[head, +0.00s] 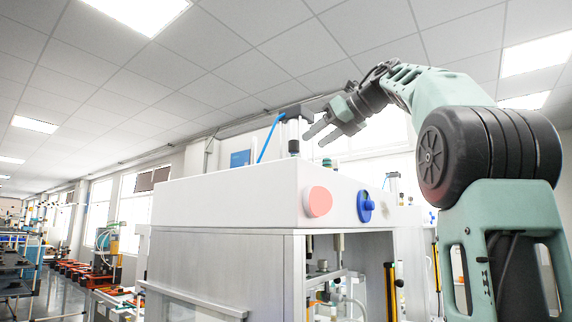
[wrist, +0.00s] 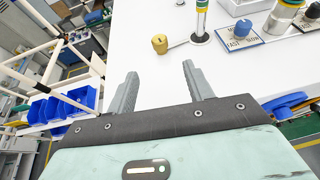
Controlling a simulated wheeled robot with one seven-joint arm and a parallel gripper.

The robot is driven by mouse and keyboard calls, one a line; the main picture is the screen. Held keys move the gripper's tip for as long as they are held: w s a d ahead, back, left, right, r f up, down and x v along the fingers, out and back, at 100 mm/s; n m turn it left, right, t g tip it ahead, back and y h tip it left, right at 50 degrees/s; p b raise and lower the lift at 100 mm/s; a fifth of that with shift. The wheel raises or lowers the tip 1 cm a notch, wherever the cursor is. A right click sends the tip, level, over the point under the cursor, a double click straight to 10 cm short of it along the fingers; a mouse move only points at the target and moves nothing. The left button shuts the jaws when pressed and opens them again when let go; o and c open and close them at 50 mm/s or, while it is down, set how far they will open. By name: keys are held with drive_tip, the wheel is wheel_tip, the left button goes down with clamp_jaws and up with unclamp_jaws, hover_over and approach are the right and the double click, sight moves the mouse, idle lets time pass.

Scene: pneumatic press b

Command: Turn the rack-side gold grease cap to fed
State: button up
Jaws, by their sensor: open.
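The gold grease cap (wrist: 159,43) stands on the white top of the press (wrist: 150,15) in the wrist view, on the side nearer the rack. A short pale line runs from near it toward a dark round foot with a post on it. Any fed marking is too small to read. My gripper (wrist: 160,72) is open and empty, its two grey fingers pointing toward the cap but apart from it. In the head view my gripper (head: 316,134) hangs above the press top. I cannot make out the cap there.
A post with a gold band (wrist: 201,20) stands right of the cap. Further right are a blue knob (wrist: 243,28) on a labelled plate and a metal cylinder (wrist: 280,17). A rack with blue bins (wrist: 62,104) is at the left. The press front carries a red button (head: 318,202) and blue knob (head: 366,206).

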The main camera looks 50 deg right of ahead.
drive_tip(key=p+x, duration=0.4)
drive_tip(key=x, duration=0.7)
drive_tip(key=shift+w+r+p, duration=0.1)
drive_tip(key=shift+p, duration=0.2)
drive_tip(key=shift+w+a+f+p, duration=0.1)
drive_tip(key=shift+w+f+p, duration=0.2)
drive_tip(key=shift+w+f, duration=0.2)
drive_tip(key=shift+c, duration=0.3)
drive_tip(key=c, duration=0.9)
